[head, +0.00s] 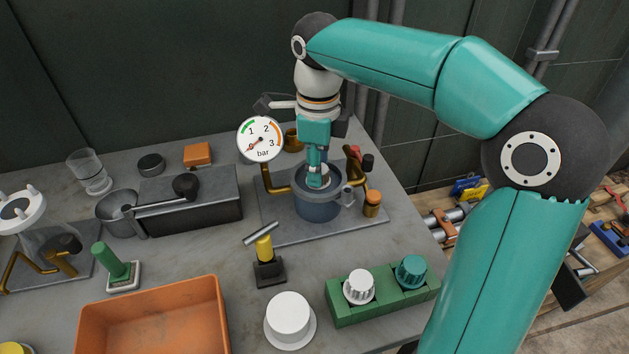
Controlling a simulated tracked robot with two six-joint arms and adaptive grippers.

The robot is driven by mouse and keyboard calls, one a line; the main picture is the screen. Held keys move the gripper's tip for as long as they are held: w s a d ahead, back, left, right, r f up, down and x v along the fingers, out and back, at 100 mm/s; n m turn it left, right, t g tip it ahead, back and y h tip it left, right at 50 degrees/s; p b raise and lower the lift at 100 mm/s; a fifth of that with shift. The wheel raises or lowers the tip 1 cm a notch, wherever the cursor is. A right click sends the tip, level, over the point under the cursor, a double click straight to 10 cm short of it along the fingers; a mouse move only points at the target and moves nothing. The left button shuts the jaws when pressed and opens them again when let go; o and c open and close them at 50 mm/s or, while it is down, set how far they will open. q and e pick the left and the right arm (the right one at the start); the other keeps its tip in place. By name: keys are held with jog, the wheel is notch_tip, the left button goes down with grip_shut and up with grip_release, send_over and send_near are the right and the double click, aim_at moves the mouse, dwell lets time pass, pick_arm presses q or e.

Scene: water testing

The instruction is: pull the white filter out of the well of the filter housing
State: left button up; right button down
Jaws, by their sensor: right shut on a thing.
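The filter housing (317,210) is a blue-grey round well on a grey base plate at the back right of the bench in the head view. My right gripper (318,178) reaches straight down into its mouth from above. It is shut on the white filter (325,172), of which only a small pale part shows between the fingers at the rim. The rest of the filter is hidden by the gripper and the well's wall. My left gripper is not in view.
A pressure gauge (261,139) and brass pipes stand close to the housing's left. A brass valve (372,203) is at its right. In front are a yellow-handled tool (264,248), a green block (345,312) with two caps, a white lid (290,318) and an orange tray (85,312).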

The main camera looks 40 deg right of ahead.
jog(key=shift+r+p, duration=0.55)
jog(key=shift+p, duration=0.1)
dwell(0.8)
jog(key=shift+r, duration=0.15)
jog(key=shift+r+p, duration=2.65)
jog(key=shift+r, duration=0.05)
